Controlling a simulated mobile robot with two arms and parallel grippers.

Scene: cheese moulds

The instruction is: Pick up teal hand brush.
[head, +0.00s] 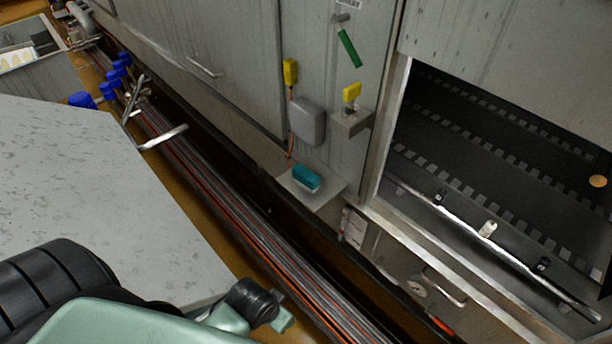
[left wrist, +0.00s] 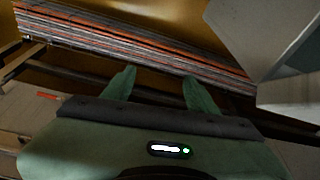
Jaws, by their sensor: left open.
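The teal hand brush (head: 306,178) lies on a small pale shelf (head: 318,196) that sticks out from the grey wall, in the middle of the head view. My left arm comes in at the bottom left of that view, well below and left of the brush. In the left wrist view my left gripper (left wrist: 160,86) is open, its two green fingers apart with nothing between them. I cannot make out the brush in the left wrist view. My right gripper is in neither view.
A grey worktop (head: 105,185) fills the left. A bundle of striped lines (head: 210,185) runs along the wall's foot. Above the shelf are a grey box (head: 306,122), yellow items (head: 351,93) and a green strip (head: 349,48). A dark opening (head: 500,150) lies right.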

